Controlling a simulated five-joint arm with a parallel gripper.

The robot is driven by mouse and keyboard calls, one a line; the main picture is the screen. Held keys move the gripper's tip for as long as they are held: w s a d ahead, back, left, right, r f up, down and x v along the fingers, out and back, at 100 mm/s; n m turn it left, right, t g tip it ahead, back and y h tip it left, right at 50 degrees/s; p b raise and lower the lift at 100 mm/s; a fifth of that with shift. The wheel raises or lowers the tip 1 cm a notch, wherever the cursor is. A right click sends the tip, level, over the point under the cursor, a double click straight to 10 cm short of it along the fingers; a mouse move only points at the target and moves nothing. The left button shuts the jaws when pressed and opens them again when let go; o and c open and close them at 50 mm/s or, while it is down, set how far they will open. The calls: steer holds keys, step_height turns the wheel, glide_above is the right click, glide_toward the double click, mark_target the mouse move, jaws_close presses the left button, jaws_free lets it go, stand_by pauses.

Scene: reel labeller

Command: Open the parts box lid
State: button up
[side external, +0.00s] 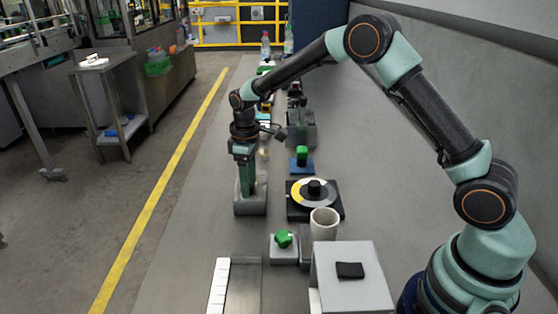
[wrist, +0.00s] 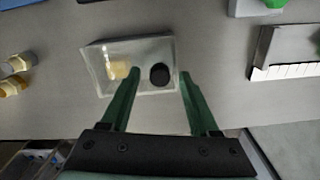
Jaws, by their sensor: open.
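The parts box (side external: 250,208) is a small grey, see-through box on the bench, below my gripper (side external: 247,188) in the side view. In the wrist view the box (wrist: 148,88) looks clear, with a tan block (wrist: 118,70) showing through it. A round black knob (wrist: 159,74) shows at its right part, and the lid looks closed over the box. My gripper (wrist: 160,73) is open, its green fingers on either side of the knob, apart from it. In the side view my gripper hides part of the box, and the fingertip height is hard to tell.
A turntable disc (side external: 314,193), a white cup (side external: 323,224), a green knob (side external: 284,239) on a grey block and a grey box (side external: 338,288) stand to the right. A strip of white labels (side external: 219,286) lies in front. The bench left of the box is clear.

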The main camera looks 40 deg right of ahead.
steer(key=shift+f, duration=0.1)
jaws_close()
stand_by(1.4)
